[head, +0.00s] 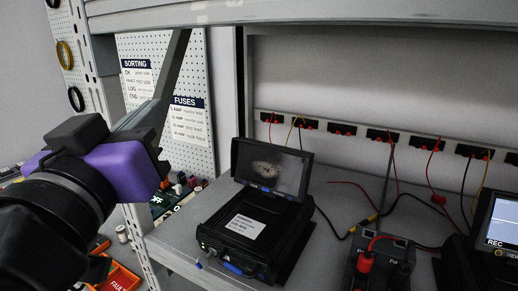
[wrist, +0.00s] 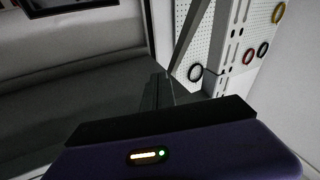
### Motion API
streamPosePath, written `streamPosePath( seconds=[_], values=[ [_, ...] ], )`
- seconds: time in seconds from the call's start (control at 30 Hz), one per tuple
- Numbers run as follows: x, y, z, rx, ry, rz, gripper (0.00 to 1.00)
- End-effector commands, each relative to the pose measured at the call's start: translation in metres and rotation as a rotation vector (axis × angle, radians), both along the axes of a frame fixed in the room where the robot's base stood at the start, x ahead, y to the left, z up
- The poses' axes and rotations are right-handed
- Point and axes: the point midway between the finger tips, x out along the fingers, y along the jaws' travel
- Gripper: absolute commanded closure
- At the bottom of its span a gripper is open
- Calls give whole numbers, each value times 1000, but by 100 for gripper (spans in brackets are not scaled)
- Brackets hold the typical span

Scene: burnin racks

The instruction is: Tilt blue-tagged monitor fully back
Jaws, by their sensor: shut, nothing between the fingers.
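A black monitor unit (head: 245,232) with a white label sits on the grey shelf, and a small blue piece (head: 232,268) shows at its lower front edge. Its hinged screen (head: 270,168) stands raised at the back of the unit, leaning slightly back, with a pale smudge on its dark face. My gripper (head: 184,34), with a purple body, is shut and empty. In the wrist view the fingers (wrist: 205,8) also point up. Part of a dark framed panel shows top left there; I cannot tell which.
A second monitor (head: 500,225) with a lit screen stands at the right edge. A black box with red plugs (head: 375,265) and loose cables lie between. Red sockets (head: 342,129) line the back wall. A shelf post (head: 108,95) and pegboard (head: 145,50) are close to my arm.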

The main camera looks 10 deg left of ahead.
Motion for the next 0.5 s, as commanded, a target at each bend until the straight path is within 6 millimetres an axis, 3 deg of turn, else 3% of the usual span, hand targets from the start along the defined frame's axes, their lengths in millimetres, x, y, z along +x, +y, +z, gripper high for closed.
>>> streamPosePath(
  seconds=[0.07, 0.17, 0.3, 0.5],
  values=[
    [-6, -10, 16, 54, 55, -78, 100],
    [-10, -31, 16, 112, 147, -193, 100],
    [-16, -58, -13, 153, 274, -343, 100],
    [-28, -78, -45, 205, 388, -455, 100]
  ],
)
